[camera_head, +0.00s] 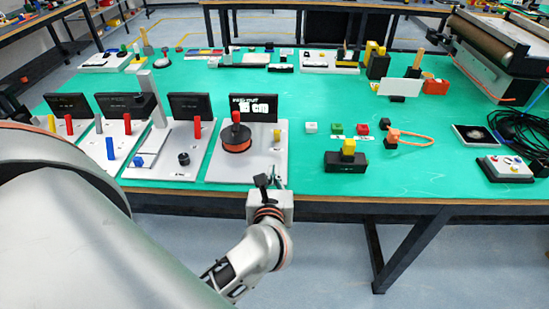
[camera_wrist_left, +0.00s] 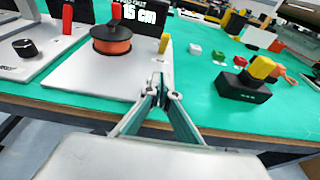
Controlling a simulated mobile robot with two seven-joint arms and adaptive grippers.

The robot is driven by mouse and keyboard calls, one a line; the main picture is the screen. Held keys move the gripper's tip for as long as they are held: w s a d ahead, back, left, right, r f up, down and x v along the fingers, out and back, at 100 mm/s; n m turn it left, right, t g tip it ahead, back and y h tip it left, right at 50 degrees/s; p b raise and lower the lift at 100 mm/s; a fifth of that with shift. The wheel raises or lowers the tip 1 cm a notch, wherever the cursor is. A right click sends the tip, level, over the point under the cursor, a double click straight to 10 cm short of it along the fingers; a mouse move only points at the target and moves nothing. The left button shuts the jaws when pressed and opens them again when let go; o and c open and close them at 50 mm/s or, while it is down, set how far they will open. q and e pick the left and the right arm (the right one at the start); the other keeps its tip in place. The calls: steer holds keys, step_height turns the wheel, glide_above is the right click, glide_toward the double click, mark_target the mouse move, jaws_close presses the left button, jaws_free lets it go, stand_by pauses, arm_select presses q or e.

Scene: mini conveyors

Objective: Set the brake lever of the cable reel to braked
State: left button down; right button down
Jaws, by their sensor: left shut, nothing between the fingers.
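The cable reel (camera_head: 237,140) is an orange spool with a black top and a red knob, on a light grey base plate (camera_head: 225,171). A black display (camera_head: 262,105) stands behind it. An upright yellow lever (camera_head: 277,134) stands on the plate to the right of the spool; it looks like the brake lever. In the left wrist view the spool (camera_wrist_left: 111,46) and yellow lever (camera_wrist_left: 165,44) show beyond the fingers. My left gripper (camera_wrist_left: 162,92) is shut and empty at the plate's front right, nearer than the lever and apart from it. My right gripper is not in view.
Similar grey stations with black displays and coloured levers stand to the left. A black block with a yellow top (camera_head: 348,149) stands to the right, with small cubes (camera_head: 336,129) behind it. Green mat (camera_head: 420,175) is clear at the front right. The table's front edge is close.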

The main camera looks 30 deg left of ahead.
mark_target(275, 161)
arm_select(q)
steer(key=x, duration=0.9)
steer(key=shift+w+a, duration=0.25)
steer(key=shift+w, duration=0.05)
steer(key=shift+w+a+r+p, duration=0.35)
steer(key=shift+w+a+r, duration=0.1)
steer(key=shift+w+r, duration=0.35)
steer(key=shift+w+a+r, duration=0.2)
steer(key=shift+w+a, duration=0.1)
steer(key=shift+w, duration=0.2)
